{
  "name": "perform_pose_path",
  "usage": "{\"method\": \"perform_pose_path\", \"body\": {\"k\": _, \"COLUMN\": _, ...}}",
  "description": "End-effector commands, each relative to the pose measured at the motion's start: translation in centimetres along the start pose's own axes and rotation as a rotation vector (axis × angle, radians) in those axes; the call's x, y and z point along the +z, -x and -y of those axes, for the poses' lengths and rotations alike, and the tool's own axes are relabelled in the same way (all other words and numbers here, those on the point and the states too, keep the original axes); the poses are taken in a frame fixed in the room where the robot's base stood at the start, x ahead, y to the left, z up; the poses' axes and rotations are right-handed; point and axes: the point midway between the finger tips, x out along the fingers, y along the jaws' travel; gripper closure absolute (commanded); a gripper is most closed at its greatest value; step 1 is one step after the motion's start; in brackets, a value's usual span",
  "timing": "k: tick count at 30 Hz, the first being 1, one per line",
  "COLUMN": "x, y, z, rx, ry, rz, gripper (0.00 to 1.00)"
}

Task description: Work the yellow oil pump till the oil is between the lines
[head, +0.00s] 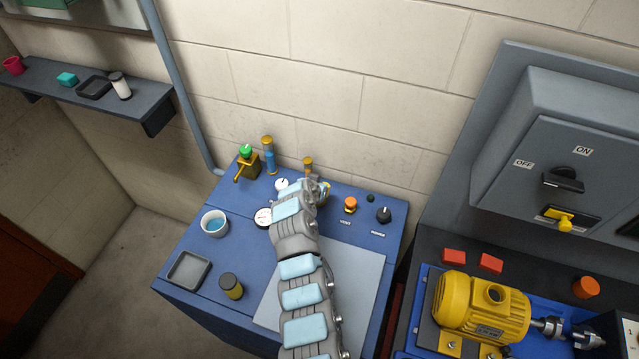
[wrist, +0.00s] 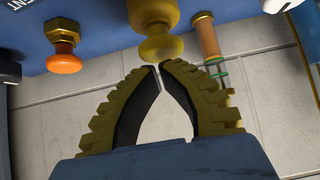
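The yellow pump knob (wrist: 158,47) shows in the wrist view on a brass stem, just beyond my fingertips. In the head view my wrist and gripper (head: 318,190) cover most of the pump. My gripper (wrist: 161,66) has its curved fingers brought together at the tips, with only a sliver of gap. The knob is not between them; I cannot tell if the tips touch it. To the right stands the sight glass (wrist: 208,40) with amber oil and green lines, seen upside down. The oil ends near the line closer to its base; the exact level is unclear. Its top shows in the head view (head: 308,162).
An orange knob (head: 350,204) and a black dial (head: 383,214) are right of my gripper. The wall is close behind. A yellow motor (head: 482,306) stands right.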

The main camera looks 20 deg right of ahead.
Motion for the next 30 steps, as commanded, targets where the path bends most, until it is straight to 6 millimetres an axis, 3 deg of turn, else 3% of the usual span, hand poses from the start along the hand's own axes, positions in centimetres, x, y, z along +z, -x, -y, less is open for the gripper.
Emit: {"method": "perform_pose_path", "body": {"k": 30, "x": 1.7, "y": -1.5, "z": 0.0, "rx": 0.000, "ry": 0.001, "rz": 0.002, "gripper": 1.00}}
